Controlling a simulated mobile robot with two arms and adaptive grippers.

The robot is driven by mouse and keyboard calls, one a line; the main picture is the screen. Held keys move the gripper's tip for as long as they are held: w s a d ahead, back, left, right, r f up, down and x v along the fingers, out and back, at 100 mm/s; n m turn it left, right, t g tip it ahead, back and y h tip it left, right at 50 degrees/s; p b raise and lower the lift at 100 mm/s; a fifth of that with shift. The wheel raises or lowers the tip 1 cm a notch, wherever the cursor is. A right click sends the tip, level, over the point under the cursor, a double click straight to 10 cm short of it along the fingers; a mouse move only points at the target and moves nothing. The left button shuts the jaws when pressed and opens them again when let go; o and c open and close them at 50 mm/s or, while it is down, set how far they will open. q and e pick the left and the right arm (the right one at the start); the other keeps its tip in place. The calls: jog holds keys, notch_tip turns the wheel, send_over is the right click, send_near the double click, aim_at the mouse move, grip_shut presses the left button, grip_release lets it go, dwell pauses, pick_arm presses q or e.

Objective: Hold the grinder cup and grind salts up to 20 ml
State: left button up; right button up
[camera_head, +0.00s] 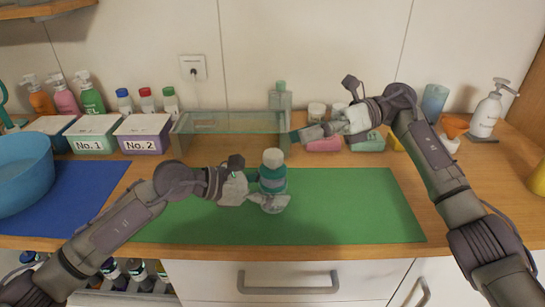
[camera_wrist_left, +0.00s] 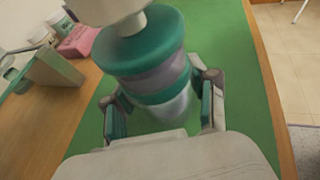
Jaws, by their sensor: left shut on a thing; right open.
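The grinder (camera_head: 272,182) stands upright over the green mat (camera_head: 345,207), teal with a pale round top. My left gripper (camera_head: 262,192) is shut on its lower part, the grinder cup. In the left wrist view the grinder (camera_wrist_left: 138,50) shows large, with a teal upper part, a greyish see-through band and a clear lower cup (camera_wrist_left: 172,110) between the fingers of my left gripper (camera_wrist_left: 163,112). The salt level cannot be read. My right gripper (camera_head: 312,132) is open and empty, up and to the right of the grinder.
A clear glass box (camera_head: 215,124) stands behind the mat, close to my right gripper. Boxes No. 1 (camera_head: 92,143) and No. 2 (camera_head: 142,143) stand at the left, with a blue basin (camera_head: 22,180). A white pump bottle (camera_head: 486,115) stands at the right. The mat's right side is clear.

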aim_at(273, 158)
jog(key=d+f+n+t+y, duration=0.2)
jog(key=d+f+n+y, duration=0.1)
jog(key=d+f+n, duration=0.2)
jog(key=a, duration=0.3)
jog(key=s+a, duration=0.1)
jog(key=a, duration=0.7)
jog(key=shift+s+a+r, duration=0.1)
jog(key=shift+s+r, duration=0.15)
jog(key=c, duration=1.2)
